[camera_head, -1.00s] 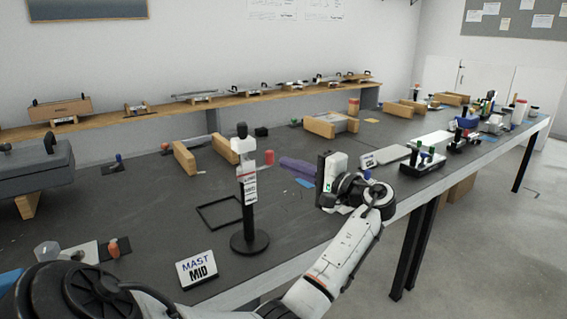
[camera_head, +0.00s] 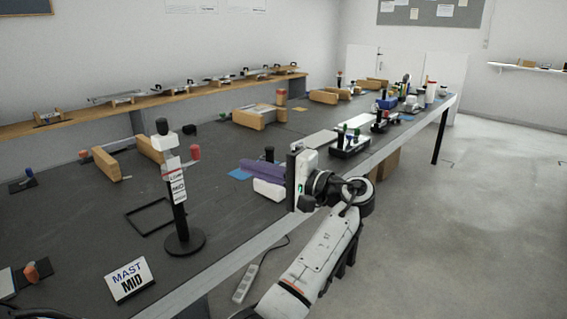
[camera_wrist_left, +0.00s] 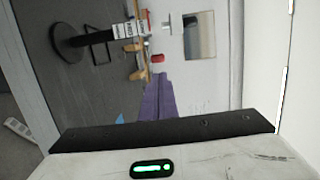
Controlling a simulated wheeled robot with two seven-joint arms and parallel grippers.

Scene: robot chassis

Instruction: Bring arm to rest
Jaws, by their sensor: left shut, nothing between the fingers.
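My left gripper (camera_head: 245,168) is at the end of the white and black arm that rises from the bottom of the head view. Its purple fingers are together and point left over the table's front side. Nothing shows between them. In the left wrist view the purple fingers (camera_wrist_left: 159,78) also lie together, with nothing held. A black mast stand (camera_head: 180,215) with a white label strip and a red knob stands upright to the left of the fingers, apart from them. My right gripper is not in view.
The dark table (camera_head: 75,215) runs away to the back right. A "MAST MID" card (camera_head: 130,280) stands near its front edge. A white block (camera_head: 268,189) shows just below the fingers. Wooden blocks and small fixtures stand further back. The floor (camera_head: 480,220) at right is clear.

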